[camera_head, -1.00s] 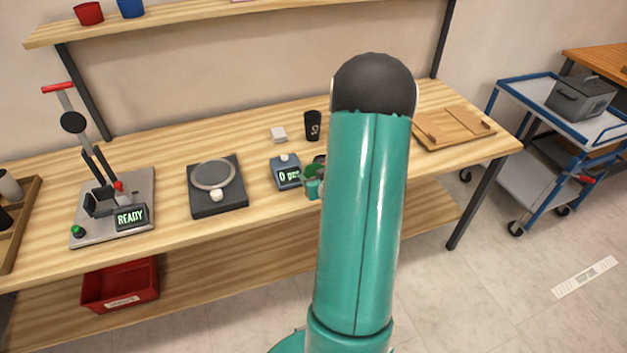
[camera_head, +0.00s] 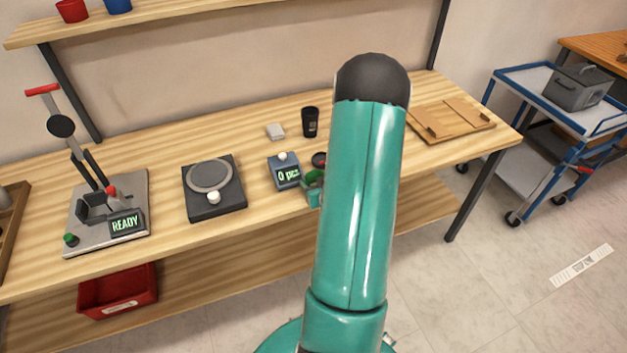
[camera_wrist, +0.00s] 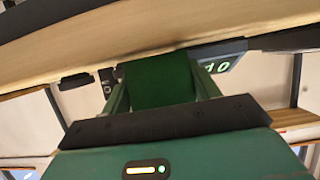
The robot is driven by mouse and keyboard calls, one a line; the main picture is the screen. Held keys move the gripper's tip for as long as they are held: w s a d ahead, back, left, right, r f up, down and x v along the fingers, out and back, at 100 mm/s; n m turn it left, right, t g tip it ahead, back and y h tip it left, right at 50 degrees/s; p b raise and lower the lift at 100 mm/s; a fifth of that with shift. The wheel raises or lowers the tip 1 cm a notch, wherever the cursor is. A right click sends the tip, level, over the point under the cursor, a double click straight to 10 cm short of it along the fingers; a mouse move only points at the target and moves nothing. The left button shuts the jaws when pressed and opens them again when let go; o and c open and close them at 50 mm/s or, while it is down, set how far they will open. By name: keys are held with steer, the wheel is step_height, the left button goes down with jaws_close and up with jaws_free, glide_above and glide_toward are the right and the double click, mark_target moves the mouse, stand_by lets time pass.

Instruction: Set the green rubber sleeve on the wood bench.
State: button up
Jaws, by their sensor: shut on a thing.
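The green rubber sleeve (camera_wrist: 158,82) sits between the two fingers of my gripper (camera_wrist: 160,90) in the wrist view, and the gripper is shut on it. In the head view a bit of the green sleeve (camera_head: 313,178) shows left of my teal arm, by the front part of the wood bench (camera_head: 258,218). My arm hides most of the gripper there. The bench top runs across the upper part of the wrist view, which looks upside down. I cannot tell whether the sleeve touches the bench.
A blue counter with a lit display (camera_head: 284,173) stands just left of the gripper. A dark scale with a round plate (camera_head: 213,187), a lever press (camera_head: 105,210), a black cup (camera_head: 310,122) and a wooden jig (camera_head: 450,122) also stand on the bench. The front strip left of my gripper is clear.

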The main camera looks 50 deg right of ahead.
steer(key=shift+s+r, duration=0.1)
steer(key=shift+s, duration=0.2)
steer(key=shift+w, duration=0.25)
steer(key=shift+s, duration=0.2)
steer(key=o, duration=0.9)
steer(key=shift+d+f, duration=0.1)
steer(key=shift+f, duration=0.15)
steer(key=shift+o, duration=0.2)
